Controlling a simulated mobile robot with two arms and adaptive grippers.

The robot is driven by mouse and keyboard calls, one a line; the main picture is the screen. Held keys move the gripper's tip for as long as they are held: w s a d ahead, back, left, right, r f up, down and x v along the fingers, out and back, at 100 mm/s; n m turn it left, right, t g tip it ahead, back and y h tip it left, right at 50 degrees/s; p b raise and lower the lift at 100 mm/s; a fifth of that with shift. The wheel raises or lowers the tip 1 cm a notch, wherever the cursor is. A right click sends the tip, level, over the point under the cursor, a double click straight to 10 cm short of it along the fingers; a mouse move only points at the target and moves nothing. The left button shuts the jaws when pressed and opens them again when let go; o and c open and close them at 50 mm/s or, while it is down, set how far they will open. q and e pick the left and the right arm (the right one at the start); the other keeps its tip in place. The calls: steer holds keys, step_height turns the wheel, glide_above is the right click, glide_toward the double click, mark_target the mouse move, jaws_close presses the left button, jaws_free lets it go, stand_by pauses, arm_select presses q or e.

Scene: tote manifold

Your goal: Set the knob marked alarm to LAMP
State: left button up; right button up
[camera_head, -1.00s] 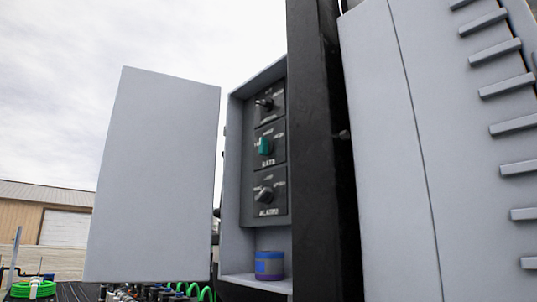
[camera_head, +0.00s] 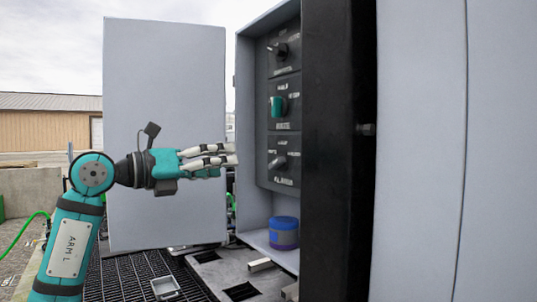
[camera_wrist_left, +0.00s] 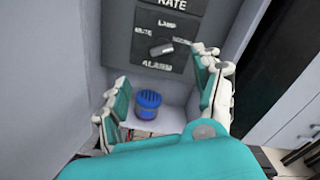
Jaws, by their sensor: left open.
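The alarm knob (camera_head: 278,162) is the lowest of three dark knobs panels in the open grey cabinet, marked ALARM below. In the left wrist view the alarm knob (camera_wrist_left: 161,49) is a grey bar lying nearly level, under the LAMP mark, with MUTE at its left and another mark at its right. Which end is its pointer I cannot tell for sure. My left gripper (camera_head: 232,155) is level with the knob at the cabinet's left edge, apart from it. In the left wrist view its fingers (camera_wrist_left: 163,95) are spread and empty, below the knob. My right gripper is not in view.
A blue-lidded jar (camera_head: 284,233) stands on the cabinet floor (camera_head: 258,238). The open cabinet door (camera_head: 165,80) is behind my left arm. A black post (camera_head: 335,150) stands close at the cabinet's right. A green knob (camera_head: 278,107) is above the alarm knob.

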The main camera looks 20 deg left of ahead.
mark_target(278, 163)
arm_select(q)
steer(key=p+x, duration=0.3)
steer(key=x, duration=0.9)
steer(key=shift+d, duration=0.1)
steer(key=c, duration=1.2)
